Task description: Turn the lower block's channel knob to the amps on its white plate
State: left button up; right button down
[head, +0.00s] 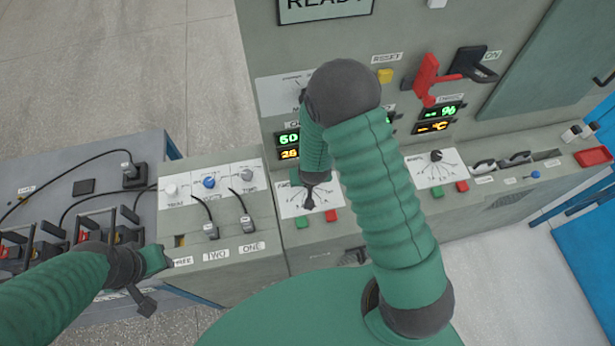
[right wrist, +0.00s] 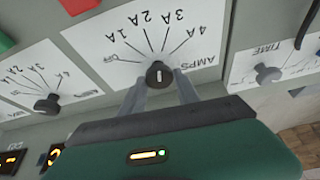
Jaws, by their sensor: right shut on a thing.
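My right gripper (right wrist: 160,88) is shut on a black channel knob (right wrist: 159,73) in the right wrist view. The knob has a white mark and sits on a white plate (right wrist: 205,45) marked AMPS, with an off mark and 1A to 4A. The picture is upside down there, and the mark points roughly up toward the middle of the scale. In the head view that plate (head: 328,197) is partly hidden by my right gripper (head: 309,204). My left gripper (head: 158,262) is over the grey box at lower left; its jaws are not clear.
A green button (head: 302,222) and a red button (head: 331,215) sit just below the plate. Another dial plate (head: 432,172) is at right. The box at left has three knobs, including a blue one (head: 209,183), and plugged cables. A red lever (head: 427,76) stands on the cabinet.

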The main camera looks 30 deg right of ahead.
jog(key=m+p, duration=0.1)
jog(key=m+h, duration=0.1)
jog(key=shift+s+a+m+g+p, duration=0.1)
jog(key=shift+s+m+g+p, duration=0.05)
jog(key=shift+m+g+p, duration=0.2)
jog(key=shift+m+p, duration=0.35)
jog(key=shift+m, duration=0.1)
jog(key=shift+f, duration=0.1)
jog(key=c, duration=0.9)
grip_release()
jog(key=shift+a, duration=0.1)
